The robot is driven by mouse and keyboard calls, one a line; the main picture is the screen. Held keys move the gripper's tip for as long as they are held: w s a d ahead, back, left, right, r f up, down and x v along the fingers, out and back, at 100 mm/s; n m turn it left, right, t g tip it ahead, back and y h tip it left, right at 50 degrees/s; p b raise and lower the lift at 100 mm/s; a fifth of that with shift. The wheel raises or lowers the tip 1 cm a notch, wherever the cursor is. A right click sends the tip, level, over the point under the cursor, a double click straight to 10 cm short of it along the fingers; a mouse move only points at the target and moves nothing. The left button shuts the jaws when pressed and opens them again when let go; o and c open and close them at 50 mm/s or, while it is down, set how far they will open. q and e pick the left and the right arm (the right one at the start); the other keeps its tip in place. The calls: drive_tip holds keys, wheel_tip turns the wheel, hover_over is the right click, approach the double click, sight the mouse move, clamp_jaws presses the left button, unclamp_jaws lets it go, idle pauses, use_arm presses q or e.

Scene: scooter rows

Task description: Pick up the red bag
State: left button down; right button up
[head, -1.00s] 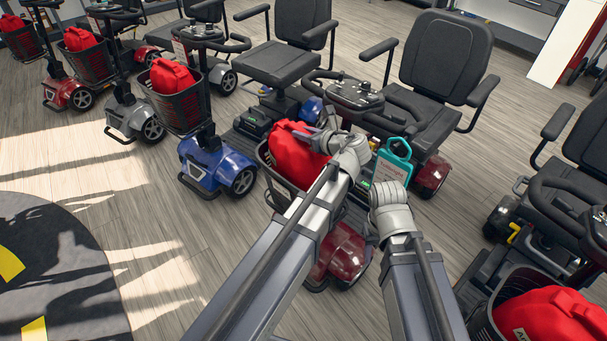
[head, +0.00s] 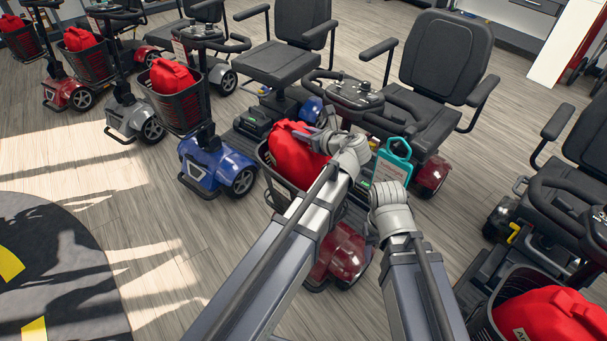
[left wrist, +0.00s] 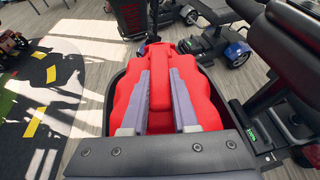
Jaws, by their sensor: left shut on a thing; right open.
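The red bag (head: 290,150) sits in the dark basket on the front of a red scooter, in the middle of the head view. My left gripper (head: 326,142) is at the top of the bag. In the left wrist view, its two grey-purple fingers (left wrist: 160,78) lie on either side of the bag's raised middle strip (left wrist: 160,92), shut on it. The bag's red body (left wrist: 197,100) fills the basket around them. My right gripper (head: 388,194) is just right of that scooter's front, near a teal tag, holding nothing visible; its fingertips are hard to make out.
The teal tag (head: 392,160) hangs by the scooter's handlebar. Similar red bags sit in other scooters' baskets: one behind left (head: 172,77), one at the lower right (head: 548,318). A scooter seat (head: 445,60) stands behind.

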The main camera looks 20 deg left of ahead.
use_arm(q)
drive_tip(key=shift+r, duration=0.1)
idle(0.3)
wheel_tip(320, 180, up, 18)
drive_tip(key=p, duration=1.8)
